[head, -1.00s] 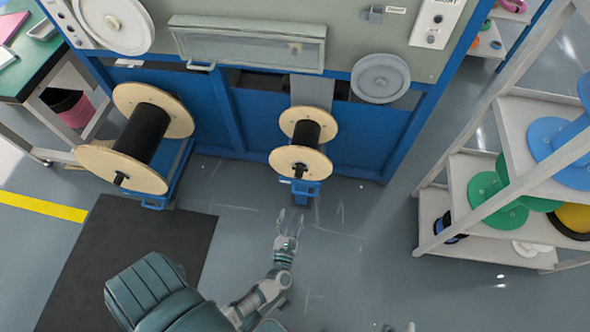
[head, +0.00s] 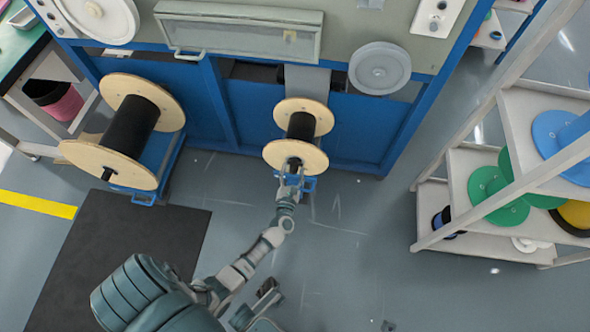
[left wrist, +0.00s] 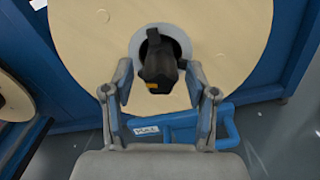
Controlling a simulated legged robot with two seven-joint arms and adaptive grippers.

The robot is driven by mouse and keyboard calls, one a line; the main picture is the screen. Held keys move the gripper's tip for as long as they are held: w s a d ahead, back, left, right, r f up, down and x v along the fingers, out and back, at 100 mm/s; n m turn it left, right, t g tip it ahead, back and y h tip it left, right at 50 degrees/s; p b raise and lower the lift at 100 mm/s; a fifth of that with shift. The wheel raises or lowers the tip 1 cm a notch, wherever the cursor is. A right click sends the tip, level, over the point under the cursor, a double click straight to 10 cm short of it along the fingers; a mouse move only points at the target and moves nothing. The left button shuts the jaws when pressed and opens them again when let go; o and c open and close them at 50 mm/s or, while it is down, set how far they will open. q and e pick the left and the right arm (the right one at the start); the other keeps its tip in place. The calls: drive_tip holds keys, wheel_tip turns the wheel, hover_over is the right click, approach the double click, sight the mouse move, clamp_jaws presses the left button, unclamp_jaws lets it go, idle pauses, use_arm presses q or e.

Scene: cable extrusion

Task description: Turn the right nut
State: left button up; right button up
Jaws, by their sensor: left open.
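The right nut (left wrist: 160,62) is the dark, blocky piece at the middle of the right spool's near flange in the left wrist view. The right spool (head: 281,154) has pale wooden flanges and a black wound core. My left gripper (head: 288,171) is in front of this flange in the head view. In the left wrist view the left gripper (left wrist: 158,80) is open, with one finger on each side of the nut. A gap shows at the left finger; the right finger looks close to the nut, and contact cannot be told. My right gripper cannot be made out.
A blue stand (left wrist: 182,126) with a handle is below the right spool. A larger spool (head: 83,158) stands to the left. The blue machine frame (head: 350,135) is behind. A white shelf (head: 462,240) with coloured reels is at the right. The floor between is clear.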

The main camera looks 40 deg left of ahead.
use_arm(q)
drive_tip(key=shift+w+a, duration=0.2)
drive_tip(key=shift+a, duration=0.05)
drive_tip(key=shift+d, duration=0.2)
drive_tip(key=shift+c, duration=0.3)
drive_tip(key=shift+d+r, duration=0.15)
drive_tip(key=shift+d, duration=0.05)
clamp_jaws()
drive_tip(key=shift+a+m, duration=0.15)
drive_tip(key=shift+m, duration=1.25)
drive_tip(key=shift+o, duration=0.3)
unclamp_jaws()
drive_tip(key=v, duration=1.2)
drive_tip(key=shift+f, duration=0.2)
drive_tip(key=shift+a+r, duration=0.1)
